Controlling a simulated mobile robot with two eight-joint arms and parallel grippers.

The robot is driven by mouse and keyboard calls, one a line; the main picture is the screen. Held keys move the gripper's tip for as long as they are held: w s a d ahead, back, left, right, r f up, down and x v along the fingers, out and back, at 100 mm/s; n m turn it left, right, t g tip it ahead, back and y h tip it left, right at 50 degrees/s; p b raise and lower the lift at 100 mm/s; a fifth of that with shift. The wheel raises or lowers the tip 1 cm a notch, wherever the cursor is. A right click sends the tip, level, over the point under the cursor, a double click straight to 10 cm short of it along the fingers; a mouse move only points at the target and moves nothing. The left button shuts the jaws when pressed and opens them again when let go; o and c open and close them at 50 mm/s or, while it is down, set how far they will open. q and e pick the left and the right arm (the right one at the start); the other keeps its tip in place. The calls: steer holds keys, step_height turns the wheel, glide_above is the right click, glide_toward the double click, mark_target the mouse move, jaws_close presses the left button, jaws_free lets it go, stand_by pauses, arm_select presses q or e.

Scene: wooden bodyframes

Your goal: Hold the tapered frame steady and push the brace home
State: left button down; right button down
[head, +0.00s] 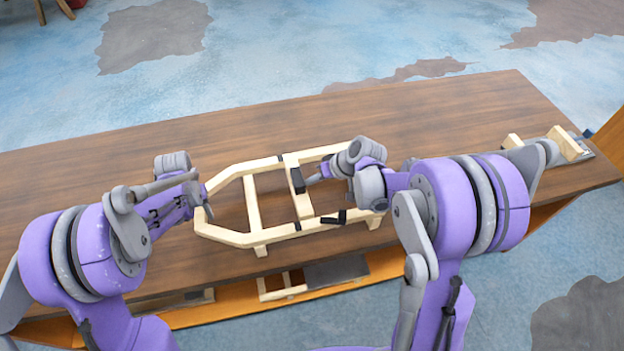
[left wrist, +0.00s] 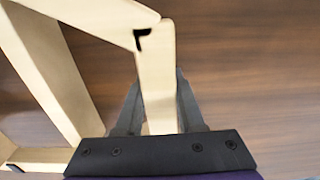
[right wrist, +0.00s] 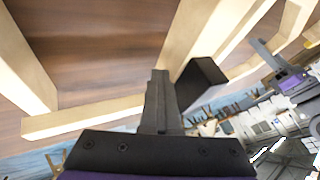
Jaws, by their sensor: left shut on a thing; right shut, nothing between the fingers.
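The tapered frame (head: 230,238), of pale wood, lies on the brown table with its narrow end to the left. My left gripper (head: 203,203) is shut on the bar at that narrow end; in the left wrist view the bar (left wrist: 157,85) runs between its fingers. A pale crossbar (head: 302,203), seemingly the brace, spans the frame's middle and carries a dark block (head: 297,180). My right gripper (head: 314,179) is shut and empty, just right of that block. In the right wrist view the fingertips (right wrist: 158,80) are beside the dark block (right wrist: 203,80); contact is unclear.
Another crossbar (head: 252,203) crosses nearer the narrow end. A small dark bracket (head: 335,217) sits on the near rail. Pale blocks (head: 565,143) lie at the table's right end. A lower shelf holds small wooden parts (head: 283,290). The table (head: 120,165) is bare behind the frame.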

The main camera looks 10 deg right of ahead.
arm_select(q)
steer(key=shift+d, duration=0.25)
steer(key=shift+a, duration=0.1)
arm_select(e)
steer(key=s+d+r, duration=0.3)
steer(key=d+r, duration=0.5)
steer(key=shift+s+d, duration=0.3)
steer(key=shift+d, duration=0.05)
arm_select(q)
steer(key=shift+c, duration=2.2)
jaws_free()
steer(key=shift+r, duration=0.1)
step_height(320, 180, up, 12)
steer(key=shift+f, duration=0.1)
